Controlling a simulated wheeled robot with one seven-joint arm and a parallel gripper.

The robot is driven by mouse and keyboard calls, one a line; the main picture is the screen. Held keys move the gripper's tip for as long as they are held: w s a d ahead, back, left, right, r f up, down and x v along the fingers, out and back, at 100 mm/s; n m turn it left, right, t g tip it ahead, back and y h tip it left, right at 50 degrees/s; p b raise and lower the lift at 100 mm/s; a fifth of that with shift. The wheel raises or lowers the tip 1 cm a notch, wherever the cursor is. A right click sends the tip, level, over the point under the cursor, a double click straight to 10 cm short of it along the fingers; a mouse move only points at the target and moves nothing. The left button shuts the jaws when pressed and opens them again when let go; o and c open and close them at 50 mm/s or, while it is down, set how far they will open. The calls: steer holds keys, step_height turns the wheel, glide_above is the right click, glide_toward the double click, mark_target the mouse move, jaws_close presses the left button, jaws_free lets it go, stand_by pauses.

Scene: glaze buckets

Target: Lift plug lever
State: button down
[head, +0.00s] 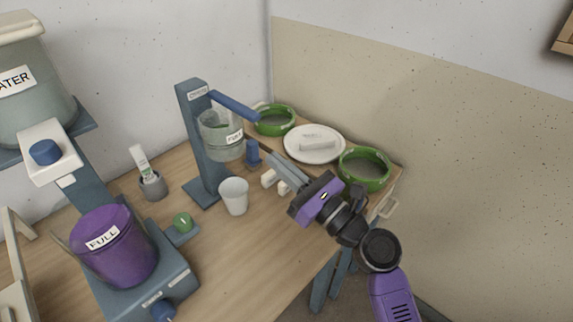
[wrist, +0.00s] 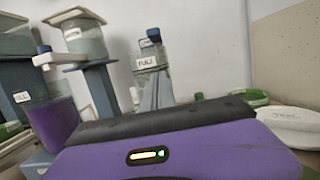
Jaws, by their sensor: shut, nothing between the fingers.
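A slim blue lever (head: 235,105) slopes down to the right from the top of a blue-grey post (head: 193,140). I take it for the plug lever. Below it a clear vessel (head: 215,145) with a partly legible label hangs from the post. My gripper (head: 276,182) is shut and empty, low to the right of the vessel and apart from the lever. In the wrist view its purple body hides the lower middle.
A white cup (head: 234,196) stands on the table below the vessel. A small blue cylinder (head: 253,154) is near my gripper. Green bowls (head: 364,180) and a white plate (head: 330,153) are behind it. A purple FULL bucket (head: 120,255) and a WATER tank (head: 38,105) are left.

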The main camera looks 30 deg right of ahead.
steer(key=x, duration=0.5)
steer(key=shift+w+a+r+p, duration=0.1)
steer(key=shift+w+r+p, duration=0.1)
steer(key=shift+p, duration=0.2)
step_height(320, 180, up, 3)
steer(key=shift+w+r+p, duration=0.1)
steer(key=shift+p, duration=0.85)
steer(key=shift+r, duration=0.3)
